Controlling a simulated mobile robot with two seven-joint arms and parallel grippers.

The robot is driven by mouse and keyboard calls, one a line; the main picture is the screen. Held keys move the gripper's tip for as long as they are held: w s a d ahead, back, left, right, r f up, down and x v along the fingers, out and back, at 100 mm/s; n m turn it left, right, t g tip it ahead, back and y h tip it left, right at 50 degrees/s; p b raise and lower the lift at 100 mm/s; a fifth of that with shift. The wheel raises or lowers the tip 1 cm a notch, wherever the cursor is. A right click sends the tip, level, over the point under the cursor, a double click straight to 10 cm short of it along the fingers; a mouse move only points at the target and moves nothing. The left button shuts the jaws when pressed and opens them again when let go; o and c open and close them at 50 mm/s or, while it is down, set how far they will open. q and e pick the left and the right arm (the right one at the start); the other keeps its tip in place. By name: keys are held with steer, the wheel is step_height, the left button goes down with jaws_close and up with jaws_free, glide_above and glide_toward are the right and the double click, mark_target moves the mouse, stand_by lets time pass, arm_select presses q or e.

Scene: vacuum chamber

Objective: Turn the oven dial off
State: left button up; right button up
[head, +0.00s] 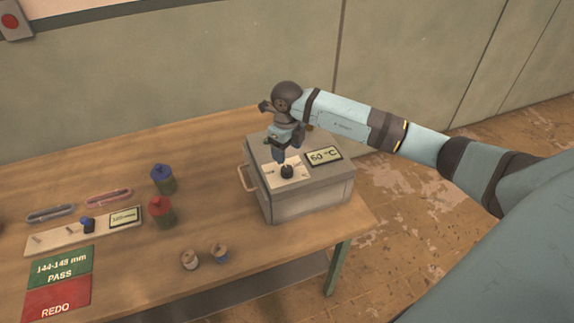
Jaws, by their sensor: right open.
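The oven (312,203) is a grey box at the right end of the wooden table, with a handle (247,179) on its left side. Its top carries a cream dial plate (298,181) with a small black dial (287,172), and a display (324,156) reading 60 °C. The dial's exact pointing is too small to tell. My right gripper (281,158) is open and points down just above and behind the dial, its fingertips close to it. I cannot tell whether they touch it. My left gripper is not in view.
Blue-lidded (163,180) and red-lidded (161,211) jars stand left of the oven. Two small spools (205,258) sit near the front edge. A gauge board (85,231), two trays, and green PASS (62,267) and red REDO (57,299) mats lie at left.

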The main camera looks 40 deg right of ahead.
mark_target(287, 168)
step_height(287, 168, down, 7)
steer(key=shift+p, duration=0.7)
steer(key=shift+f, duration=0.45)
steer(key=shift+c, duration=0.4)
steer(key=c, duration=0.8)
steer(key=shift+c, duration=0.2)
